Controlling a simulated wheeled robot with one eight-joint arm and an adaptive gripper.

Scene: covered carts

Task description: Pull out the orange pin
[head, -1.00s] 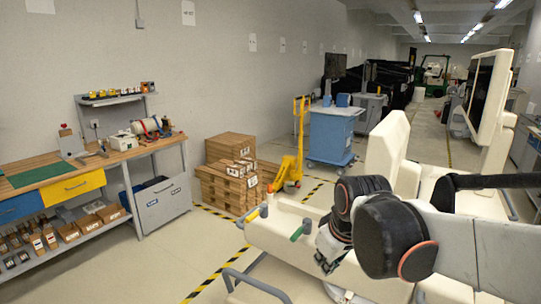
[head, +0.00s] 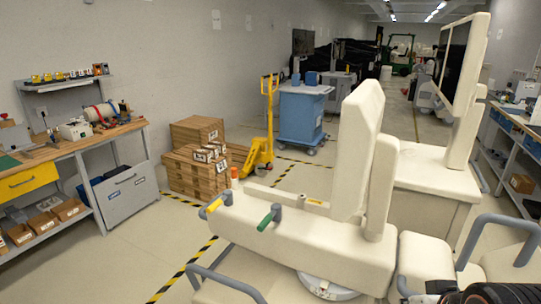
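A small upright pin with an orange top (head: 234,173) stands at the far left end of a cream-covered cart (head: 300,235). A yellow handle (head: 214,205) and a green handle (head: 265,222) sit on grey fittings along the same end. The orange pin's lower part looks pale and partly hidden behind the cart's edge. Only a dark part of my arm shows at the bottom right corner, well apart from the pin. My gripper's fingers are not in view.
Cream upright panels (head: 360,150) rise from the cart's right side. Grey tube handles (head: 222,282) stick out at the front left. Boxes on a pallet (head: 195,160), a yellow pallet jack (head: 265,130) and a blue cart (head: 302,115) stand behind. Floor left of the cart is clear.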

